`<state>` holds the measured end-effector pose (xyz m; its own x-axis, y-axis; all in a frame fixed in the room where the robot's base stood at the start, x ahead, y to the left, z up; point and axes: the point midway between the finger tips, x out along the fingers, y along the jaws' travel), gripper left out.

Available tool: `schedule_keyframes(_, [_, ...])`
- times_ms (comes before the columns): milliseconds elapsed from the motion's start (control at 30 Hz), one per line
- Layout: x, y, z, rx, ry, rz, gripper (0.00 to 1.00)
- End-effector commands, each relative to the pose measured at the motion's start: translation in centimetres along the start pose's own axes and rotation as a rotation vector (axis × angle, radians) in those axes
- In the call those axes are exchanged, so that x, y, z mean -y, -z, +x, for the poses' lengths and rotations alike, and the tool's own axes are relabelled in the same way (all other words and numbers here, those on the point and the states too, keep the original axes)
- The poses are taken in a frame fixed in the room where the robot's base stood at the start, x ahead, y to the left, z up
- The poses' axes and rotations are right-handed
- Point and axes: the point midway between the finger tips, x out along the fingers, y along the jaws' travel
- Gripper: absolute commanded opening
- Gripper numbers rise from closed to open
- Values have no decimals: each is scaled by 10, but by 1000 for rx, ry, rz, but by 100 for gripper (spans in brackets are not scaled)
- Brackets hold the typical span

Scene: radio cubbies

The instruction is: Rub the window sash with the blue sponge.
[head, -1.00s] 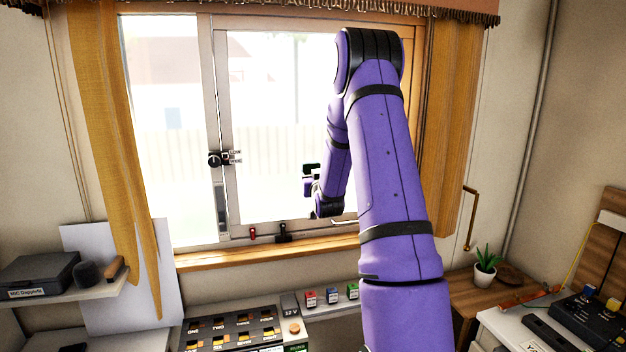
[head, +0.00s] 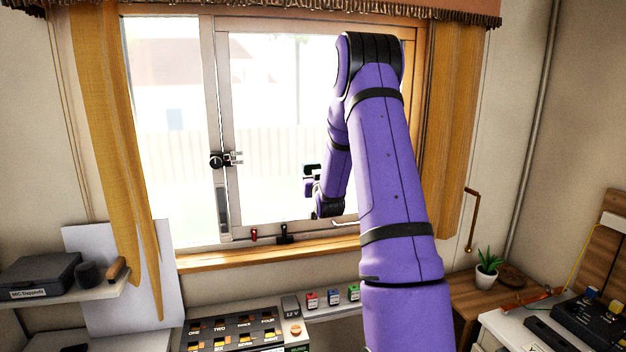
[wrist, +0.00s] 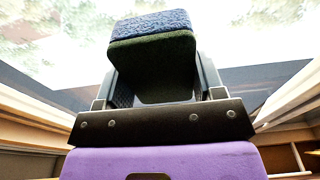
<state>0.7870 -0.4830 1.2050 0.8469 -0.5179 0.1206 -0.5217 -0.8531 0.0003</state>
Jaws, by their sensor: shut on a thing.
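The blue sponge (wrist: 152,24) shows in the wrist view, with a mottled blue face over a dark green layer. My gripper (wrist: 153,72) is shut on it, with a dark finger on each side. In the head view my gripper (head: 312,182) is small and partly hidden by my purple arm, in front of the right-hand pane. The window sash (head: 222,105) is a pale frame around that pane, with a black round latch on its left upright. Whether the sponge touches the sash cannot be told.
Yellow curtains hang left (head: 98,130) and right (head: 455,130) of the window. A wooden sill (head: 210,261) runs below, with small red and black clips above it. Labelled switch panels (head: 235,330) stand beneath. A potted plant (head: 487,275) sits at the right.

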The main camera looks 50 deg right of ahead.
Motion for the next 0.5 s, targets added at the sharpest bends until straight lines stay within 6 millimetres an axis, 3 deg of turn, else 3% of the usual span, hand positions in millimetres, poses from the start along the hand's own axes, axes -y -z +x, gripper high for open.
schedule_keyframes(500, [0,-1,9,0,0,0,44])
